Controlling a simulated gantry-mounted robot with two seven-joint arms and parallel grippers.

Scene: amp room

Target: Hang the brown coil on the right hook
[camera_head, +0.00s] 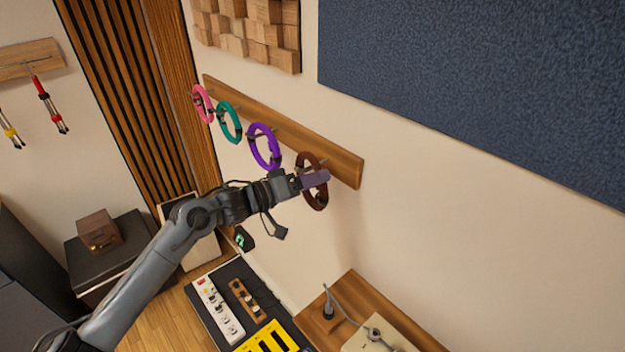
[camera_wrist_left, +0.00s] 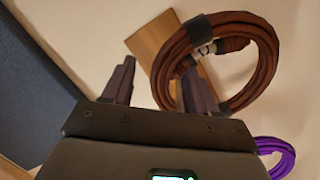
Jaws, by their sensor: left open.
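The brown coil (camera_head: 323,197) hangs upright at the right end of the wooden wall rail (camera_head: 345,170), where the right hook is hidden behind coil and gripper. In the left wrist view, the brown coil (camera_wrist_left: 262,78) is a thick loop with dark bands, in front of the rail's end (camera_wrist_left: 150,38). My left gripper (camera_head: 318,180) is at the coil. It is open, with its fingers (camera_wrist_left: 156,80) apart; the right-hand finger overlaps the coil's lower left side in the left wrist view. I cannot tell whether they touch. My right gripper is not in view.
Purple (camera_head: 254,147), teal (camera_head: 237,124) and pink (camera_head: 207,105) coils hang to the left on the rail. A dark blue wall panel (camera_head: 480,80) is above right. Below are a pedal board (camera_head: 237,285) and a wooden surface (camera_head: 350,290) with a cable. The wall right of the rail is clear.

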